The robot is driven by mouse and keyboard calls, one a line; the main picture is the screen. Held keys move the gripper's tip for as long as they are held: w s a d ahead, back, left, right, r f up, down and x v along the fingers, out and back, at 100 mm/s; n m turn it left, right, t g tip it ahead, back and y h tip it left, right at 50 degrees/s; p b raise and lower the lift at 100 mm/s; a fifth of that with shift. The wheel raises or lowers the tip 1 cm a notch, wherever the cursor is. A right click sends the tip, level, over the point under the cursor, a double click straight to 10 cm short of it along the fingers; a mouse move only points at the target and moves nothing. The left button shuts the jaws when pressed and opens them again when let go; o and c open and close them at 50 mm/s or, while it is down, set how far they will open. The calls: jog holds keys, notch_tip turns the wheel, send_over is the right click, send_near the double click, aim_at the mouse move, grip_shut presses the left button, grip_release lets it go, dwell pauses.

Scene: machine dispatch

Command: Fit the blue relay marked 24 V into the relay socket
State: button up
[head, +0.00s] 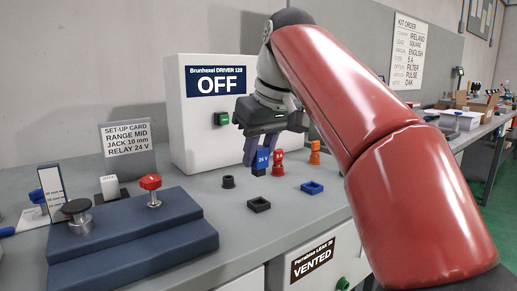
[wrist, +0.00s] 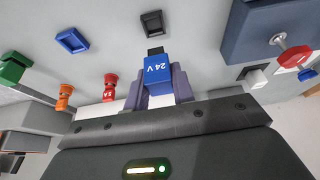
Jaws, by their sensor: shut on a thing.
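The blue relay (head: 262,158) carries a white "24 V" mark and a black base. My gripper (head: 257,154) is shut on it and holds it upright, apparently above the bench. In the wrist view the relay (wrist: 157,68) sits between the two grey-purple fingers. A black square socket (head: 259,205) lies on the bench, in front of and below the relay in the head view. It shows beyond the relay in the wrist view (wrist: 152,23). A similar blue square socket (head: 312,187) lies to its right. No marking on either is readable, so I cannot tell which is the relay socket.
Red (head: 278,163) and orange (head: 314,153) parts stand behind the sockets, close to the relay. A round black piece (head: 228,182) is left. The driver box (head: 205,130) reads OFF. A set-up card (head: 126,146) reads RELAY 24 V. A blue stepped block (head: 140,240) stands left.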

aim_at(262, 174)
jog(key=shift+f+b, duration=1.8)
jog(key=shift+f, duration=0.55)
jog(key=shift+f+b, duration=0.4)
jog(key=shift+f, duration=0.65)
dwell(0.4)
jog(key=o, duration=1)
jog(key=shift+o, duration=0.5)
jog(key=o, duration=0.3)
jog(key=shift+o, duration=0.2)
jog(key=shift+r, duration=0.2)
